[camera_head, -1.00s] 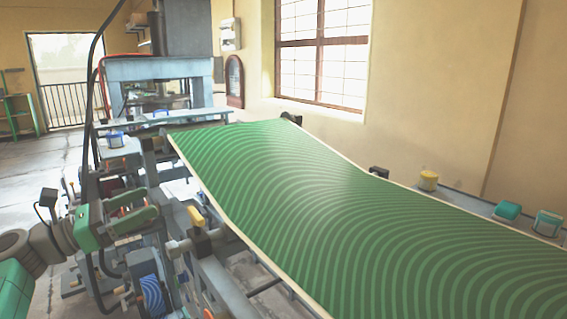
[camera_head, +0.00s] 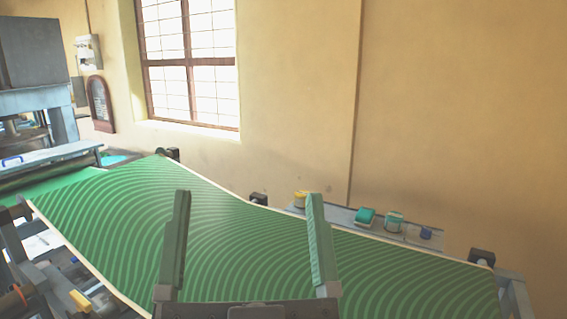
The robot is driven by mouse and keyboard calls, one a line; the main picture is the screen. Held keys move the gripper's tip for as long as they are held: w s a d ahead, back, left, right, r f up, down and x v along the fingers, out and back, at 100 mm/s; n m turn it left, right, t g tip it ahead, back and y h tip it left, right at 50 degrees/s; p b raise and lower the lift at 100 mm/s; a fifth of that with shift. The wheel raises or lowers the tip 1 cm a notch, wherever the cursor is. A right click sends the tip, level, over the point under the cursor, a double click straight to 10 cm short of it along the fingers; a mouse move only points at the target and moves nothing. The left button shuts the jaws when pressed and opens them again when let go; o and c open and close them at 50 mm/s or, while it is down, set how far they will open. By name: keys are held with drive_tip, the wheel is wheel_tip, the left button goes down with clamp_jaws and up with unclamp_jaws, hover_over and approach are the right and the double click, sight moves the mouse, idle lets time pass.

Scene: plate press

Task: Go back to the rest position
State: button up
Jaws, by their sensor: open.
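My gripper (camera_head: 249,196) stands in the lower middle of the view, with its two green fingers upright and wide apart. It is open, and nothing shows held between the fingers. Behind it lies a long green sheet or plate with curved stripes (camera_head: 390,268), pale along its edges. The fingers overlap the striped surface in the picture; I see no clear contact. The grey press (camera_head: 35,100) stands at the far left, cut off by the frame edge. The lower part of my gripper is cut off at the bottom.
A shelf behind the striped surface holds a yellow pot (camera_head: 300,199), a teal block (camera_head: 365,216), a pale jar (camera_head: 394,221) and a blue item (camera_head: 426,233). A yellow-handled part (camera_head: 80,300) is at lower left. The wall and window stand behind.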

drive_tip(key=s+d+h, duration=0.2)
drive_tip(key=s+d, duration=0.1)
drive_tip(key=s, duration=0.1)
wheel_tip(320, 180, up, 38)
drive_tip(key=p, duration=3.8)
drive_tip(key=shift+a+n+g+y, duration=0.3)
drive_tip(key=shift+g, duration=0.1)
